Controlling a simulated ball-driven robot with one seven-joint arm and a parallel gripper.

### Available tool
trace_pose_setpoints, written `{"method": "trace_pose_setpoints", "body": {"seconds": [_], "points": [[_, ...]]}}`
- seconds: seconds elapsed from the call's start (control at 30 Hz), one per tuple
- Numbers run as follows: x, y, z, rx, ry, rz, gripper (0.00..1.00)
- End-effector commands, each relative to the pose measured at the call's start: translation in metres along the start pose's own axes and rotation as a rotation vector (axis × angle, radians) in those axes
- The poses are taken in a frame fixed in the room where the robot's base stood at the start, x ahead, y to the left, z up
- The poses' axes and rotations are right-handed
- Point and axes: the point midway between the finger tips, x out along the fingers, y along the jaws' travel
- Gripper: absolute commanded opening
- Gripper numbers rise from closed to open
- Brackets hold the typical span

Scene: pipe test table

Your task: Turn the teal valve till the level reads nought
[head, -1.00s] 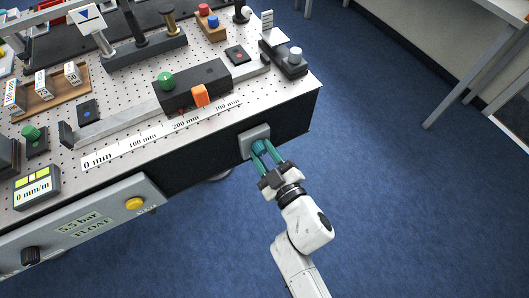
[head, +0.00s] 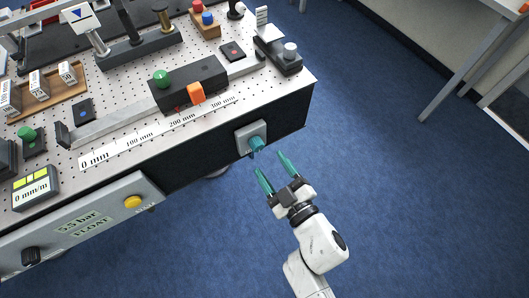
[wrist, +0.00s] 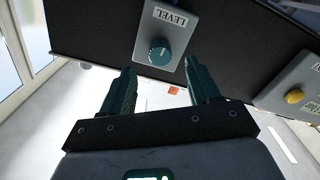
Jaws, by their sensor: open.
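The teal valve (head: 256,144) is a round knob on a light grey plate on the table's dark side face. In the wrist view the teal valve (wrist: 159,52) has a pale mark near its top and sits under the word LEVEL. My gripper (head: 271,162) is open and empty, its teal fingers apart from the valve and just off the table's side. In the wrist view the fingers of my gripper (wrist: 160,66) point towards the knob, one on either side of it. A level readout (head: 35,188) at the front left appears to show 0 mm/m below lit yellow-green blocks.
The perforated table (head: 110,112) holds a rail with a dark carriage (head: 190,84). The blue floor to the right of the table is clear.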

Motion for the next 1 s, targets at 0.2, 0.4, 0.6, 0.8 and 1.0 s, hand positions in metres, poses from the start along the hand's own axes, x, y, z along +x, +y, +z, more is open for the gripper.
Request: {"method": "trace_pose_setpoints", "body": {"seconds": [0.2,0.4,0.6,0.8,1.0], "points": [[-0.036,-0.001,0.001,0.000,-0.002,0.000,0.61],[-0.049,0.000,0.000,0.000,0.000,0.000,0.61],[-0.050,0.000,0.000,0.000,0.000,0.000,0.61],[-0.049,0.000,0.000,0.000,0.000,0.000,0.61],[-0.049,0.001,0.001,0.001,-0.004,0.003,0.61]]}}
